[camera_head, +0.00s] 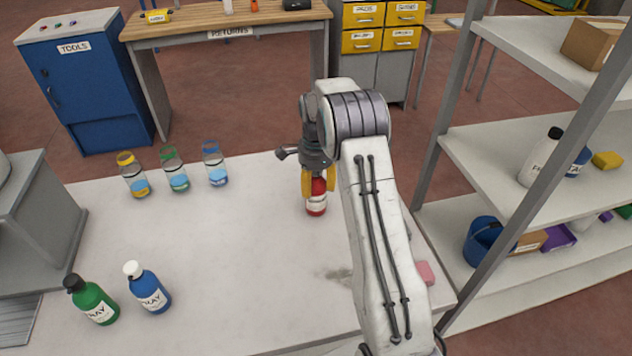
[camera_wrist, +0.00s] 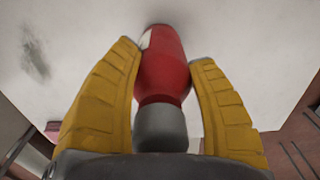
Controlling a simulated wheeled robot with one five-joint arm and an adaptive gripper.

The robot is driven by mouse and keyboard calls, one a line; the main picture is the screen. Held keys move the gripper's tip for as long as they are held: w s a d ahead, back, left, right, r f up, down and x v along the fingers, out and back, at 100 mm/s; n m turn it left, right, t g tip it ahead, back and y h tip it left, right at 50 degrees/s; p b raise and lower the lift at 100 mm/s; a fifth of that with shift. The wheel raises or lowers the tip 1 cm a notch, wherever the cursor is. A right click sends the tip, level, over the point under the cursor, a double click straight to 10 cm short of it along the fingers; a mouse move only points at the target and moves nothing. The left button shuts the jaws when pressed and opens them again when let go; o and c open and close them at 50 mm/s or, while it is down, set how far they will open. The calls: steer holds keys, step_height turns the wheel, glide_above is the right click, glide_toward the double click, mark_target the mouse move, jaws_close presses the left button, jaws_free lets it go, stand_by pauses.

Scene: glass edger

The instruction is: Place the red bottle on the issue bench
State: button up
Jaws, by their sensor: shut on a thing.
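The red bottle (camera_head: 316,199) is upright at the right part of the white bench (camera_head: 240,240), near its far edge. It has a white label and, in the wrist view, a grey cap below its red body (camera_wrist: 163,68). My gripper (camera_head: 318,180) is shut on the bottle from above, with a yellow finger on each side; the fingers also show in the wrist view (camera_wrist: 166,95). I cannot tell whether the bottle's base touches the bench. No label reading "issue" is visible.
Three jars (camera_head: 175,170) stand along the far left of the bench. A green bottle (camera_head: 94,301) and a blue bottle (camera_head: 148,289) stand at the front left. A pink block (camera_head: 425,273) lies at the right edge. A wooden bench labelled RETURNS (camera_head: 220,27) is behind; shelves (camera_head: 480,150) stand right.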

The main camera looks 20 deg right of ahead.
steer(key=shift+f, duration=0.1)
steer(key=o, duration=0.8)
steer(key=shift+f, duration=0.1)
steer(key=o, duration=0.4)
